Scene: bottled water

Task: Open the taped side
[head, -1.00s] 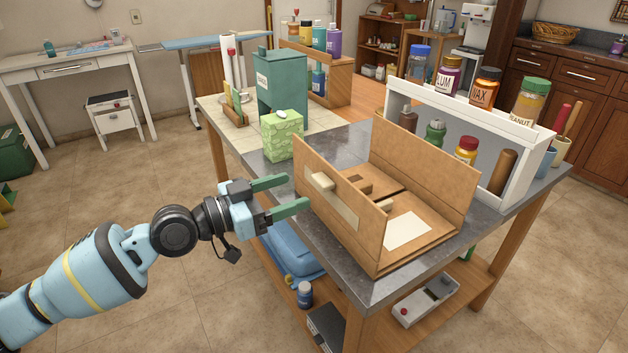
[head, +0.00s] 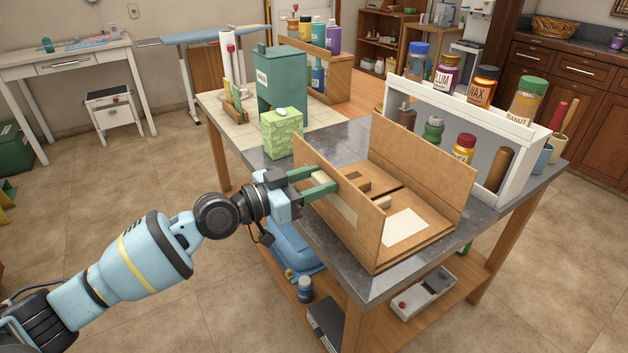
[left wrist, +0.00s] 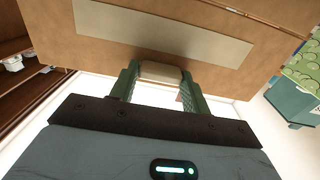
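An open cardboard box (head: 455,225) stands on the grey worktop, its long flaps upright. The near upright flap (head: 365,215) carries a pale strip of tape (head: 343,208), also seen in the left wrist view (left wrist: 205,42). My left gripper (head: 322,182) is at this block, one green finger on each side. In the left wrist view, the block (left wrist: 161,73) fills the gap between the fingertips, which look closed on it. Pale paper (head: 404,228) lies inside the box. My right gripper is not in view.
A green patterned carton (head: 283,133) and a green canister (head: 281,82) stand left of the box. A white rack (head: 518,125) with several jars is close behind it on the right. A blue case (head: 292,250) sits on the shelf below.

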